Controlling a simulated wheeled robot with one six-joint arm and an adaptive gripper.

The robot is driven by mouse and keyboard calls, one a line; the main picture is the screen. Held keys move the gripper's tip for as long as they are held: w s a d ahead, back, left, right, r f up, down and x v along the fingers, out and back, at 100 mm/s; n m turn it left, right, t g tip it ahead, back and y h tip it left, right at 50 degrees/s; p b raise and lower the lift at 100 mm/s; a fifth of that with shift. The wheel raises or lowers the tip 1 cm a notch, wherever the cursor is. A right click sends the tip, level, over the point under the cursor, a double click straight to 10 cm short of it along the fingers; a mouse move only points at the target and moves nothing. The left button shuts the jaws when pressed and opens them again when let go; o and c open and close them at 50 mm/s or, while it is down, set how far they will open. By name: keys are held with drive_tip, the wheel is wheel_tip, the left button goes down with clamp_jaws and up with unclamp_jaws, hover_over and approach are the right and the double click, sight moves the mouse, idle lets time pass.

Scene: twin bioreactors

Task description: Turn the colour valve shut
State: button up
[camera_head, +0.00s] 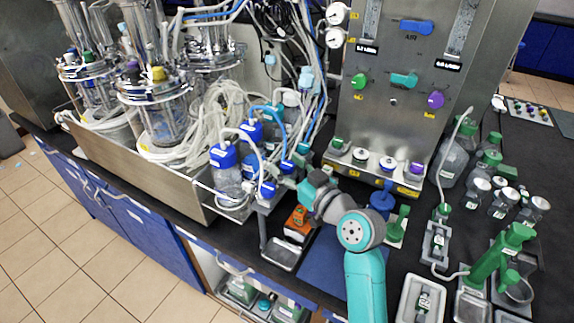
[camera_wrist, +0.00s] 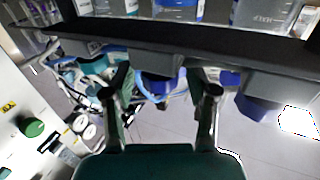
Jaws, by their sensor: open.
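The steel panel (camera_head: 395,120) at the upper right of the head view carries several coloured valve knobs. A green knob (camera_head: 360,80) is on the left, a teal knob (camera_head: 404,79) in the middle and a purple knob (camera_head: 436,99) on the right. A blue AIR handle (camera_head: 416,27) sits above them. I cannot tell which one is the colour valve. A green knob (camera_wrist: 33,128) also shows at the left of the wrist view. My gripper (camera_wrist: 163,92) is open, its fingers apart with nothing visibly held. In the head view it is low and left of the panel, partly hidden.
Blue-capped bottles (camera_head: 224,158) and tubing stand left of my arm. Glass bioreactors (camera_head: 155,90) are at the upper left. Green-capped bottles (camera_head: 452,160) and small fittings crowd the bench on the right. A dark shelf edge (camera_wrist: 180,38) crosses the top of the wrist view.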

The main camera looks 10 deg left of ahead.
drive_tip(key=v, duration=1.1)
drive_tip(key=shift+s+d, duration=0.15)
drive_tip(key=shift+s, duration=0.05)
